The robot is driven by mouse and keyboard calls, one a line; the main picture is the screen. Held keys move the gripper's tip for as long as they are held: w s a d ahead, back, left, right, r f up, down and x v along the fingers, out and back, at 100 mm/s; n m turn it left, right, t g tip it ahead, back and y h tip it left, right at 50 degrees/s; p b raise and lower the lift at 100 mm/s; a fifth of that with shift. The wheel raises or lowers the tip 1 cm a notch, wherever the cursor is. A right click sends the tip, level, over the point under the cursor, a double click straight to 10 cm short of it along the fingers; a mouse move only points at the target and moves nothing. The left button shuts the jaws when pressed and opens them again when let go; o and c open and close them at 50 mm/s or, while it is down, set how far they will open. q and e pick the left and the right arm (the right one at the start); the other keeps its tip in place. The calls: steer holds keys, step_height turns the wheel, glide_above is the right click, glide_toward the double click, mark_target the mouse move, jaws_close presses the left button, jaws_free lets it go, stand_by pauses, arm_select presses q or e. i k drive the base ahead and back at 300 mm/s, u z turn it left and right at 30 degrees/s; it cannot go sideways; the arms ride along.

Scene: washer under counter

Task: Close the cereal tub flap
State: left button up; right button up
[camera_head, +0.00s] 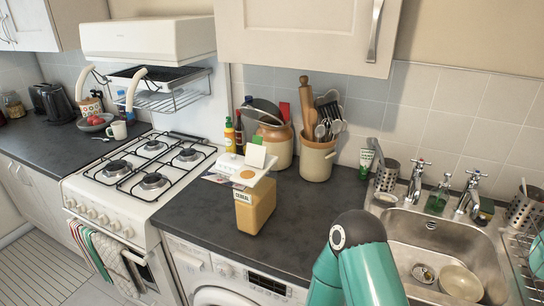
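The cereal tub (257,208) stands on the dark counter, between the hob and the sink. It is a clear box with tan contents and a label reading CEREAL. Its white lid (262,182) has a round opening showing tan cereal. The small white flap (255,156) stands raised at the back of the lid, so the tub is open. Neither of my grippers shows in the head view. A teal arm link of mine rises at the bottom, right of the tub and apart from it.
A white gas hob (146,184) lies left of the tub. Bottles (229,135), a crock (275,146) and a utensil pot (317,160) stand behind it. The sink (455,240) is at right. The counter in front and right of the tub is clear.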

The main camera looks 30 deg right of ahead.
mark_target(256, 153)
steer(key=z, duration=0.25)
steer(key=k, duration=1.5)
steer(key=z, duration=0.4)
steer(key=i, duration=1)
steer(key=u, duration=0.1)
